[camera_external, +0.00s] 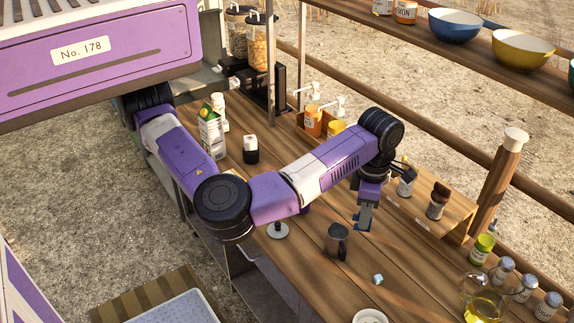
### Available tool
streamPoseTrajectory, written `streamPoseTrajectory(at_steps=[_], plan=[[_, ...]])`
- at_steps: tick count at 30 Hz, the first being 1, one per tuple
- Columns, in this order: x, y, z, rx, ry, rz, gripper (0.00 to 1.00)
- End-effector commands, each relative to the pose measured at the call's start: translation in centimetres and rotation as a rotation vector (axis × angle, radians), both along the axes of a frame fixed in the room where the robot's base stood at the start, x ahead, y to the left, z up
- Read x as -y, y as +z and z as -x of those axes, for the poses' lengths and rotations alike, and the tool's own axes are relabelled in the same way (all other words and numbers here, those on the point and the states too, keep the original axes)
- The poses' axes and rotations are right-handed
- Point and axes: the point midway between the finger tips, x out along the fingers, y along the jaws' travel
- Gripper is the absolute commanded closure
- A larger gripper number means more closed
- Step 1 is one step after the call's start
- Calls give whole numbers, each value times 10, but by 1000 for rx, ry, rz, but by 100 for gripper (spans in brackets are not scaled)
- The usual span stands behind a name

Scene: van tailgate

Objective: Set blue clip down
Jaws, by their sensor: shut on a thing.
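My gripper (365,215) points down over the wooden counter (310,258), right of the middle of the picture. It is shut on the blue clip (358,223), a small blue piece that shows at the fingertips. The fingers hide part of the clip. The clip is close to the counter top, but I cannot tell whether it touches the wood.
A small pale blue cube (377,279) lies nearer the front. A raised wooden shelf with jars (437,201) stands to the right. A glass jug (484,302) and several shakers fill the right corner.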

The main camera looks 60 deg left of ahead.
Motion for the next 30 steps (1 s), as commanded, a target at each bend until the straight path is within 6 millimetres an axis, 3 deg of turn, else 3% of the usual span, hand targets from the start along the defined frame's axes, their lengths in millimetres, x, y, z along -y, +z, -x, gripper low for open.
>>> streamPoseTrajectory(at_steps=[3, 6, 15, 20, 23, 30], plan=[[25, 0, 32, 0, -189, -1, 100], [37, 1, 50, 0, -339, -1, 100], [41, 4, 58, -1, -620, -1, 100], [40, -1, 59, -1, -687, -1, 100], [40, -15, 60, -3, -696, -3, 100], [39, -72, 59, -4, -695, -4, 100]])
